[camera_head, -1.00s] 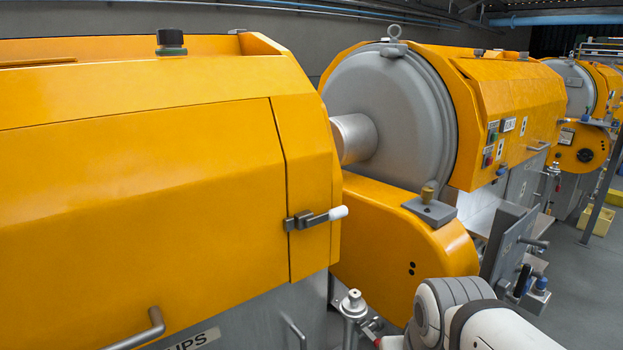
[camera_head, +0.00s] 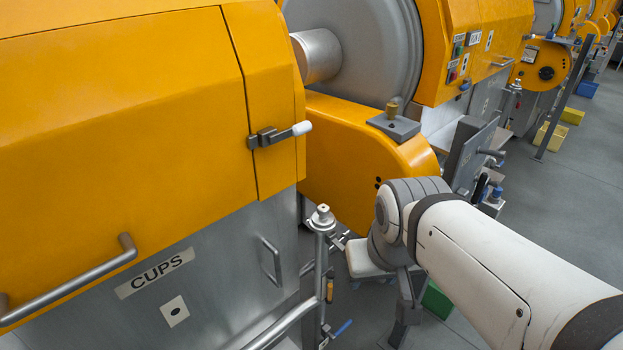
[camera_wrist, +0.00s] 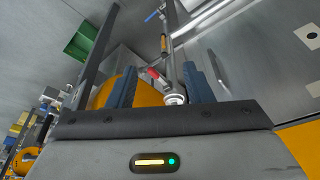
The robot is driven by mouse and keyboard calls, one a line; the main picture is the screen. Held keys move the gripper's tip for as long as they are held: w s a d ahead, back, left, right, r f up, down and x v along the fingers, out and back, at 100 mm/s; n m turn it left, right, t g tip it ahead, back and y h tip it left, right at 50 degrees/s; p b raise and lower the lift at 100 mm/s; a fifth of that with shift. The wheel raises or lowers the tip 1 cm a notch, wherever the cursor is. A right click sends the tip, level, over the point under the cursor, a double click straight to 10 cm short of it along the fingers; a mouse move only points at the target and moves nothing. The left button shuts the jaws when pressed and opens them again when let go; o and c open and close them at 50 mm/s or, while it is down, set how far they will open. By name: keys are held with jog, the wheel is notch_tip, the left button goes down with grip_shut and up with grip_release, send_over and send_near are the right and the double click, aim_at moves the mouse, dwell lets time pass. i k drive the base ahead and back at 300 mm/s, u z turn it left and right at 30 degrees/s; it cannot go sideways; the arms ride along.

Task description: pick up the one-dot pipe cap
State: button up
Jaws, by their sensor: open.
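The pipe cap (camera_head: 322,215) is a small pale metal piece with a knob, on top of an upright pipe beside the steel cabinet. Its dot marking is too small to make out. In the wrist view the cap (camera_wrist: 175,99) shows between my fingers, nearer the right one, low in the picture by the palm edge. My gripper (camera_wrist: 162,70) is open, with dark blue fingers on both sides. Nothing is seen held. In the head view my arm hides most of the gripper, just right of the pipe.
The orange machine with the CUPS panel (camera_head: 155,273) and its bar handle (camera_head: 70,285) stand left. A latch handle (camera_head: 280,135) sticks out above the pipe. A red handle (camera_wrist: 154,74) lies near the cap. A green bin (camera_head: 437,301) stands on the floor.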

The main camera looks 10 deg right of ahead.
aim_at(322, 218)
jog(key=u, duration=2.3)
jog(key=k, duration=0.7)
jog(key=z, duration=1.75)
jog(key=i, duration=1)
jog(key=u, duration=0.05)
